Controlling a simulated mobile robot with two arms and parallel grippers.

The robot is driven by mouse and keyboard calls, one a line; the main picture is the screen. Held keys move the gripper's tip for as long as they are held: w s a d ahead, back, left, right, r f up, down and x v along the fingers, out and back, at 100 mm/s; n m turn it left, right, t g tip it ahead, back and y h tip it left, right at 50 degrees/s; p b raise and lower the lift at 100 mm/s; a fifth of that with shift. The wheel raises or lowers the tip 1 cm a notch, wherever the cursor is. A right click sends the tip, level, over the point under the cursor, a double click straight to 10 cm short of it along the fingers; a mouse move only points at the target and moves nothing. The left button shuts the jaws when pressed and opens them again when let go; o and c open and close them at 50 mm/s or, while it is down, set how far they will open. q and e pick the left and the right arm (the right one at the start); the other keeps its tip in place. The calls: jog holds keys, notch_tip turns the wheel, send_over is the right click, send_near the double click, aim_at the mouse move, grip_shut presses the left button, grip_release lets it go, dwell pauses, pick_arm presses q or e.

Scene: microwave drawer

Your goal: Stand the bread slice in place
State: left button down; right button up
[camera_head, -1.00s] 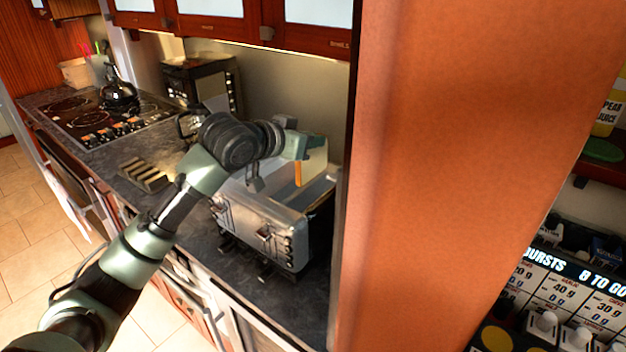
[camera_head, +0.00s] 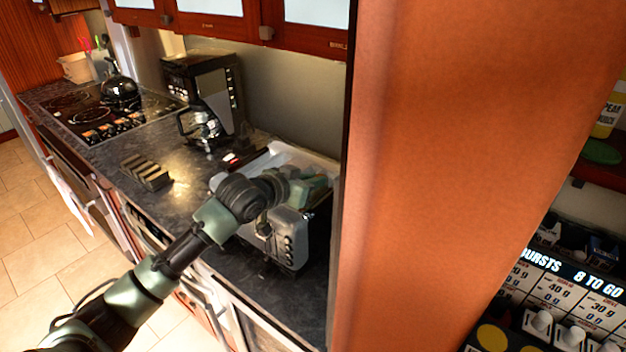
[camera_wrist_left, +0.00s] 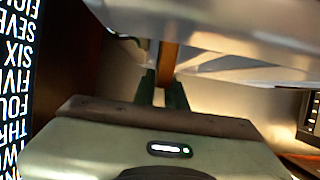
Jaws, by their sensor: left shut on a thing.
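My left gripper (camera_head: 304,188) is low over the top of the metal toaster (camera_head: 284,224) in the head view, and my own wrist covers part of it. In the left wrist view my left gripper (camera_wrist_left: 163,88) is shut on the bread slice (camera_wrist_left: 168,57), whose brown edge shows between the two dark fingers. The slice points away from the gripper towards a pale metal surface (camera_wrist_left: 225,25). The head view does not show the slice. I cannot tell how far it is inside the toaster. My right gripper is not in view.
A dark slotted rack (camera_head: 146,172) stands on the counter left of the toaster. A glass-and-metal pot (camera_head: 203,127), a black oven (camera_head: 205,80) and a kettle (camera_head: 120,92) stand farther back. An orange-brown panel (camera_head: 450,170) closes off the toaster's right side.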

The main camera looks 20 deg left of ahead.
pick_arm(q)
jog(key=c, duration=1.5)
grip_release()
jog(key=shift+f, duration=0.1)
jog(key=shift+o, duration=0.2)
jog(key=shift+s+a, duration=0.1)
jog(key=shift+s, duration=0.1)
jog(key=b+v, duration=0.3)
jog(key=v, duration=0.7)
jog(key=shift+s+a+r, duration=0.15)
jog(key=shift+s+r, duration=0.1)
jog(key=shift+r, duration=0.05)
jog(key=shift+s+a+r, duration=0.1)
jog(key=shift+s+r, duration=0.15)
jog(key=shift+s, duration=0.15)
jog(key=shift+f, duration=0.1)
